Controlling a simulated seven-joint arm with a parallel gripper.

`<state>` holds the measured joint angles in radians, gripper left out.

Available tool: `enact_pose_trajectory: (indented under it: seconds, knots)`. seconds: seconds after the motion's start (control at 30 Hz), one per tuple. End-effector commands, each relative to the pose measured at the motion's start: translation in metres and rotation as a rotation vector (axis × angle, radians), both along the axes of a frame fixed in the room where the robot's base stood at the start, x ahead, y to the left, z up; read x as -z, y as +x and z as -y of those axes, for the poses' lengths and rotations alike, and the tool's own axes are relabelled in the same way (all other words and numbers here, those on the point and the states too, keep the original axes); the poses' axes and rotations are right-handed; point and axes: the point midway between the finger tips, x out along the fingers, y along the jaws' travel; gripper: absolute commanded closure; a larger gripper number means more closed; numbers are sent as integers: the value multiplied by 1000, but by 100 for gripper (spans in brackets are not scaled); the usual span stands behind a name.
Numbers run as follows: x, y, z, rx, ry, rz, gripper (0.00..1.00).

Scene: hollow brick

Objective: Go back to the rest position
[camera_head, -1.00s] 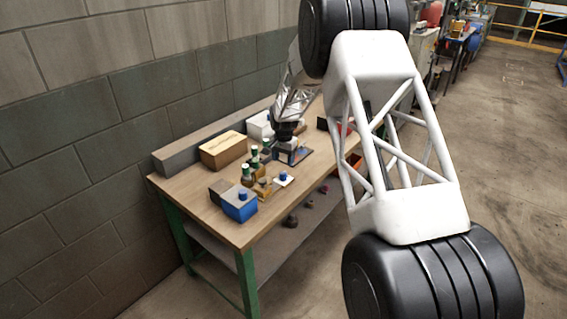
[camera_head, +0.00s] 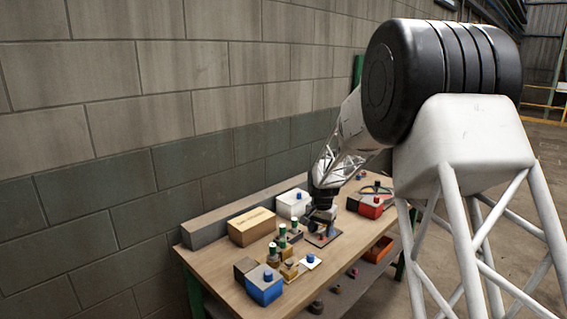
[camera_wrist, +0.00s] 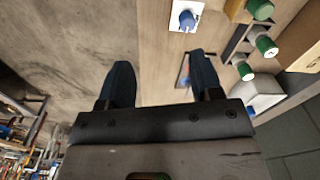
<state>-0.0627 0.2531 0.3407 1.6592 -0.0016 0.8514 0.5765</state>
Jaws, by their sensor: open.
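My gripper (camera_head: 321,216) is over the workbench, near a small dark-edged board (camera_head: 324,238) with small pegs. In the wrist view my gripper (camera_wrist: 160,66) shows two dark fingers spread apart with nothing between them. Part of the board (camera_wrist: 183,72) shows beside one finger. A white plate with a blue knob (camera_wrist: 184,20) lies on the wooden top beyond the fingertips; it also shows in the head view (camera_head: 310,262). Whether the fingers touch anything is too small to tell in the head view.
The workbench (camera_head: 222,266) holds a blue box (camera_head: 264,288), a cardboard box (camera_head: 252,227), a white box (camera_head: 291,205), a red-fronted box (camera_head: 369,208) and several green-capped pieces (camera_head: 282,236). A block wall (camera_head: 170,140) stands behind. An orange bin (camera_head: 379,250) is below the top.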

Motion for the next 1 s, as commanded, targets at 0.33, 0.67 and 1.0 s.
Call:
enact_pose_trajectory:
  seconds: [0.33, 0.67, 1.0]
  knots:
    - [-72, -75, 13, -77, -4, 33, 41]
    - [-124, -153, 25, -149, -11, 63, 41]
    - [-161, -238, 35, -223, -20, 91, 41]
